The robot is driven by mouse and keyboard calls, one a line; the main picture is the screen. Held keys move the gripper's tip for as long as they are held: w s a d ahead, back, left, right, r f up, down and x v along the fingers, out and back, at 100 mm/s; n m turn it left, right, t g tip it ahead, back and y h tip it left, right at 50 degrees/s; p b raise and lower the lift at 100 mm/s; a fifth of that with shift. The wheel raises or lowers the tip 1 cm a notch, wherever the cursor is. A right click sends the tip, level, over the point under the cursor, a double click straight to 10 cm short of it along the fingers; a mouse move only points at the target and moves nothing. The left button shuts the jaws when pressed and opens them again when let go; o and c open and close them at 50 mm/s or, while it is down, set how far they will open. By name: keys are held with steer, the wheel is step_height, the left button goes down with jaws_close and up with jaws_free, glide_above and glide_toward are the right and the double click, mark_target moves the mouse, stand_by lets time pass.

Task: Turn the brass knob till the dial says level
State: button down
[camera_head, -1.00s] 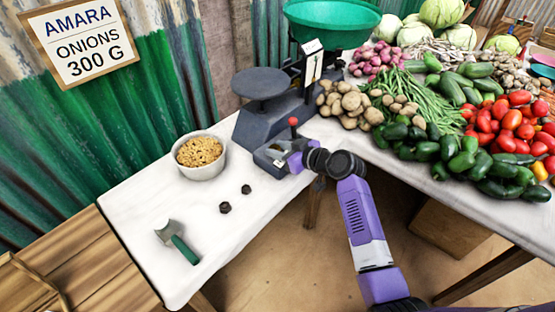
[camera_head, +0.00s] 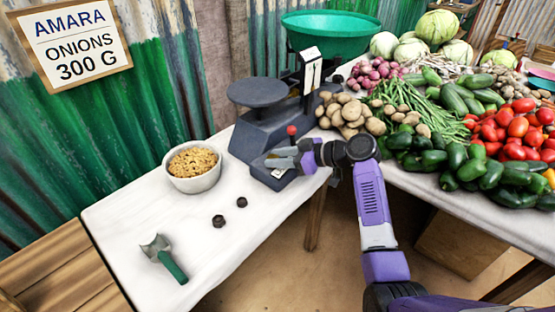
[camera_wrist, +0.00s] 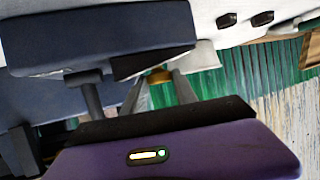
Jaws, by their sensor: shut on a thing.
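A dark grey balance scale (camera_head: 265,137) stands on the white-topped table, with a round grey plate (camera_head: 258,92) on the left and a green bowl (camera_head: 330,32) on the right. Its upright dial (camera_head: 311,70) faces sideways and is too small to read. My gripper (camera_head: 279,158) is at the front box of the scale, just below a red-tipped lever (camera_head: 291,130). In the wrist view, my gripper (camera_wrist: 160,82) has its fingers on either side of the brass knob (camera_wrist: 160,75) and is shut on it. The knob is mostly hidden in the head view.
A bowl of grain (camera_head: 193,167), two small dark weights (camera_head: 218,221) and a green-handled scoop (camera_head: 165,258) lie to the left. Potatoes (camera_head: 350,112) and peppers (camera_head: 470,165) crowd the right. A sign (camera_head: 72,42) reads "AMARA ONIONS 300 G".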

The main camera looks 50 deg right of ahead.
steer(key=c, duration=1.3)
jaws_free()
steer(key=shift+s, duration=0.1)
steer(key=v, duration=0.7)
steer(key=shift+s, duration=0.25)
steer(key=shift+d+r, duration=0.1)
